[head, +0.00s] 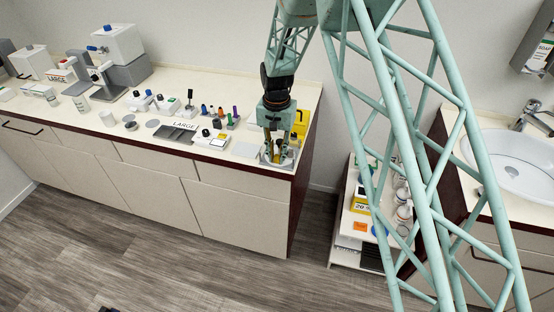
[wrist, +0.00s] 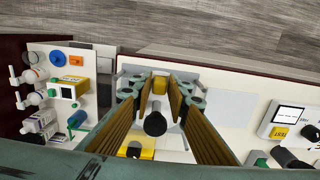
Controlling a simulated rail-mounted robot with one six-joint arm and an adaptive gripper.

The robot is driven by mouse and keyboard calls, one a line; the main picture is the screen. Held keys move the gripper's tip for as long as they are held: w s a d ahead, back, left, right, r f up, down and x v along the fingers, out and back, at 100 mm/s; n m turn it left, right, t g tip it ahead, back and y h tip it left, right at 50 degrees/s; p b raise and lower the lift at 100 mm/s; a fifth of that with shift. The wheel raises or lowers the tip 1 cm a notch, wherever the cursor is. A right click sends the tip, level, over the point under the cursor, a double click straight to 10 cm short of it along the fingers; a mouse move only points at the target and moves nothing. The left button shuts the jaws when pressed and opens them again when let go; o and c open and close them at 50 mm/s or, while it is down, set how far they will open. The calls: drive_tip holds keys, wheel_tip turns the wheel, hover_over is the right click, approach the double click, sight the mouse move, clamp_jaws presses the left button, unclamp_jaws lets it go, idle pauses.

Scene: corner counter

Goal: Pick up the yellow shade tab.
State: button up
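A small yellow block, which looks like the yellow shade tab (wrist: 160,85), sits between my fingertips in the wrist view, over a grey plate on the counter. My gripper (wrist: 160,92) points down at it with the two long fingers apart, one on each side. A narrow gap seems to show at the sides of the tab, and I cannot tell whether a finger touches it. In the head view my gripper (head: 279,154) is low over the right end of the counter, and the tab cannot be made out clearly there.
A black-topped post (wrist: 155,123) stands between my fingers, nearer the camera. A yellow box (head: 302,120) stands just behind my gripper. A lower cart (head: 347,243) stands right, past the counter edge.

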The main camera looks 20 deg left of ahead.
sight(277, 156)
drive_tip(key=shift+c, duration=0.7)
drive_tip(key=shift+c, duration=1.4)
drive_tip(key=shift+r, duration=0.2)
drive_tip(key=shift+r, duration=1.6)
drive_tip(key=s+d+r+b, duration=0.1)
drive_tip(key=s+d, duration=0.9)
drive_tip(key=s, duration=0.2)
drive_tip(key=shift+d+r, duration=0.25)
